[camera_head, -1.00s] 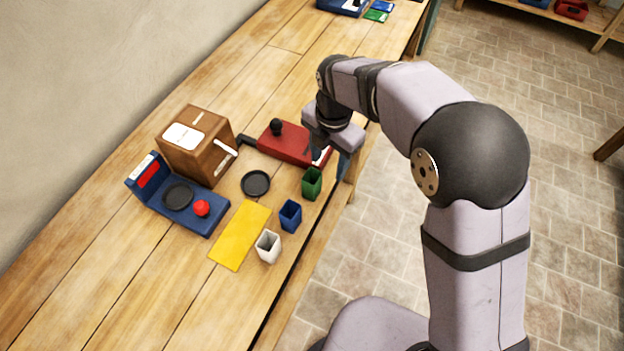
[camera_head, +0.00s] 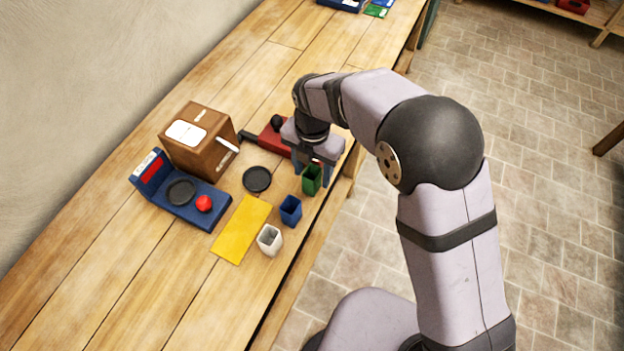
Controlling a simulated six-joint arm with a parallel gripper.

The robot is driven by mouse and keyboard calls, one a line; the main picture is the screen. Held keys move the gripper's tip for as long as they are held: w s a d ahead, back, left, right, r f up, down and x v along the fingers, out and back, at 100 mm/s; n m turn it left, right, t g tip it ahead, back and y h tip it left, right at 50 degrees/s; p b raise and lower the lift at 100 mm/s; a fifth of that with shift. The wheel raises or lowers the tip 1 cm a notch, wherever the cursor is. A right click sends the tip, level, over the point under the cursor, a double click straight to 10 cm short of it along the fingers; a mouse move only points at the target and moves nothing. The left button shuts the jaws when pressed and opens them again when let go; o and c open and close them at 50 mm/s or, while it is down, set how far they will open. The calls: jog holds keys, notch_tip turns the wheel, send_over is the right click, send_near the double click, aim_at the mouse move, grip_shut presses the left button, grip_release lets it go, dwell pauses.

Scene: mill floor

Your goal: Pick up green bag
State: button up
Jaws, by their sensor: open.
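The green bag (camera_head: 312,181), a small open-topped upright pouch, stands on the wooden table near its right edge. My gripper (camera_head: 311,173) is open and pointing down over it, with one finger on the left of the bag and the other on its right. The upper back part of the bag is partly hidden by the gripper. I cannot tell whether the fingers touch it.
A blue bag (camera_head: 290,211) and a white bag (camera_head: 269,240) stand nearer the front. A yellow mat (camera_head: 241,230), black dish (camera_head: 257,179), blue scale (camera_head: 190,211), wooden box (camera_head: 199,141) and red device (camera_head: 271,137) lie around. The front left table is clear.

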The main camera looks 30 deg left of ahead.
jog(key=shift+f+p, duration=0.6)
jog(key=shift+f, duration=1.4)
jog(key=shift+s, duration=0.1)
jog(key=c, duration=1.2)
jog(key=shift+r, duration=0.2)
notch_tip(320, 180, up, 9)
jog(key=b, duration=0.2)
jog(key=shift+a+r+b, duration=0.1)
jog(key=shift+r+b, duration=0.1)
jog(key=shift+b, duration=0.15)
jog(key=shift+a+r, duration=0.1)
jog(key=shift+r, duration=0.1)
jog(key=s+a+f+p, duration=0.1)
jog(key=a+p, duration=0.2)
jog(key=a, duration=0.1)
jog(key=s+a+p, duration=0.1)
jog(key=a+p, duration=0.2)
jog(key=a, duration=0.2)
jog(key=s+a+f+p, duration=0.1)
jog(key=s+a+p, duration=0.1)
jog(key=a+p, duration=0.1)
jog(key=shift+a+f+p, duration=0.3)
jog(key=shift+a+f, duration=0.05)
jog(key=shift+a, duration=0.45)
